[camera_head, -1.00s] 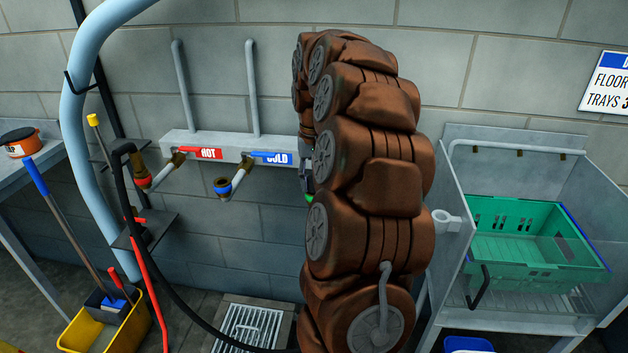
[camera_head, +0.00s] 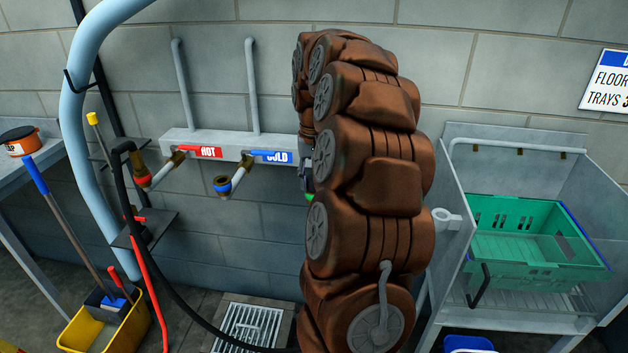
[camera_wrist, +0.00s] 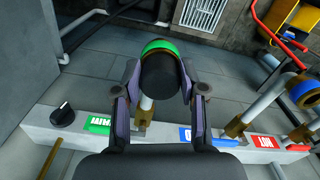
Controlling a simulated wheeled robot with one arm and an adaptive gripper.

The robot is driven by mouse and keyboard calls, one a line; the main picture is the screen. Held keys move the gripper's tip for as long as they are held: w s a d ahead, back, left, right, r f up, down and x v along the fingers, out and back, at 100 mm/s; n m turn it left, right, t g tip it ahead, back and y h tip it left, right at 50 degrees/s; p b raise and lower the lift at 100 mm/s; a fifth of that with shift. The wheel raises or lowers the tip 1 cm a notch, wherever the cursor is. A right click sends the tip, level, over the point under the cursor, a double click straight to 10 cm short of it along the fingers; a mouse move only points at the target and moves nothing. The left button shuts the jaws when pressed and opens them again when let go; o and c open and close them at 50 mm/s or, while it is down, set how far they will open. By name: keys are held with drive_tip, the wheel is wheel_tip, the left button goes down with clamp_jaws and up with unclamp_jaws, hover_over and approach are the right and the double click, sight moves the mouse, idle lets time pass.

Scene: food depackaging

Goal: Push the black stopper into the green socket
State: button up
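The black stopper (camera_wrist: 159,82) is a short dark cylinder in the middle of the wrist view. My gripper (camera_wrist: 160,92) has one finger on each side of it, apparently closed against its sides. The green socket (camera_wrist: 158,44) shows as a green arc around the stopper's far edge, lined up with it. The stopper hides the rest of the socket, so I cannot tell how deep it sits. In the head view, my brown arm hides most of the gripper and stopper. Only a sliver of green (camera_head: 309,197) shows at the arm's left edge.
The pale manifold (camera_head: 225,148) on the wall carries a red-labelled hot outlet (camera_head: 144,178) and a blue-ringed cold outlet (camera_head: 223,186), left of my arm. A green crate (camera_head: 520,245) sits in a metal sink to the right. A floor drain (camera_head: 250,328) lies below.

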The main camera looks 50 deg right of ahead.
drive_tip(key=o, duration=0.4)
drive_tip(key=shift+r, duration=6.05)
drive_tip(key=shift+a, duration=0.15)
drive_tip(key=s+a+f+n, duration=0.3)
drive_tip(key=a, duration=0.8)
drive_tip(key=s+a+f+n, duration=0.2)
drive_tip(key=a, duration=0.8)
drive_tip(key=s+a+f+n, duration=0.1)
drive_tip(key=s+a+f, duration=0.2)
drive_tip(key=s, duration=0.3)
drive_tip(key=s+a+f+n+g, duration=0.1)
drive_tip(key=s+a+f, duration=0.3)
drive_tip(key=s+f, duration=0.1)
drive_tip(key=s+a+f+n, duration=0.1)
drive_tip(key=s+a+f, duration=0.3)
drive_tip(key=s, duration=0.3)
drive_tip(key=shift+s+a+g, duration=0.15)
drive_tip(key=shift+s+g, duration=0.15)
drive_tip(key=shift+g, duration=0.1)
